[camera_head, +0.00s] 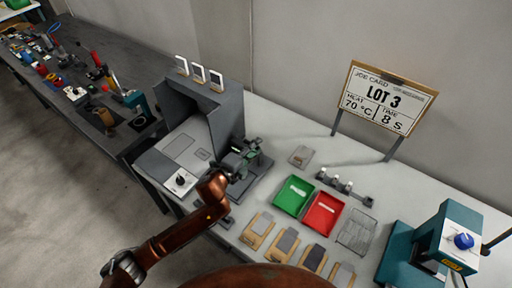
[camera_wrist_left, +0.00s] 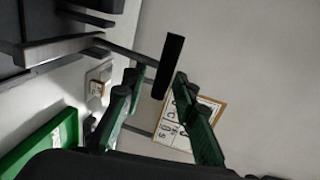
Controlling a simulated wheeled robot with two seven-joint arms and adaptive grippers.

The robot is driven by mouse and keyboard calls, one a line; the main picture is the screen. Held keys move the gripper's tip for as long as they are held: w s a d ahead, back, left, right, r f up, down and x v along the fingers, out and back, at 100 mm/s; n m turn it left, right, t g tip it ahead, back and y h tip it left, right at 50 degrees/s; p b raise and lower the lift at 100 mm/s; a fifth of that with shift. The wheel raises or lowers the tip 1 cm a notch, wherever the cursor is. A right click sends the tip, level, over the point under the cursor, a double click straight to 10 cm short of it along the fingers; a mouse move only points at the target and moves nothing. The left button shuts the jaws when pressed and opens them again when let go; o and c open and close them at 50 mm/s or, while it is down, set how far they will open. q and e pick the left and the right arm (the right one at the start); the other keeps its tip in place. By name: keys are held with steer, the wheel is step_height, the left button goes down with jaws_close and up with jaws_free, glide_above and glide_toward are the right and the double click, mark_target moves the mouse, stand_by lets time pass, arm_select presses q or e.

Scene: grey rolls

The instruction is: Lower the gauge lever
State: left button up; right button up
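My left gripper (camera_head: 243,158) is over the grey gauge unit's base, to the right of the tall grey hood (camera_head: 225,110). In the left wrist view its two green fingers (camera_wrist_left: 158,80) stand apart. A plain black bar (camera_wrist_left: 170,62), which looks like the gauge lever, stands tilted between the fingertips. I see no clear contact on both sides of it. In the head view the gripper hides most of the lever and its mount. My right gripper is not in view.
A green tray (camera_head: 293,194), a red tray (camera_head: 323,213) and a wire rack (camera_head: 357,231) lie right of the gripper. Several tan-and-grey pieces (camera_head: 286,243) line the front. A teal press (camera_head: 450,235) stands at right. A job card sign (camera_head: 383,97) stands behind.

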arm_select(q)
steer(key=shift+s, duration=0.1)
steer(key=v, duration=1.1)
steer(key=shift+s+a+r, duration=0.1)
steer(key=shift+s+a, duration=0.15)
steer(key=shift+s, duration=0.05)
steer(key=shift+d, duration=0.15)
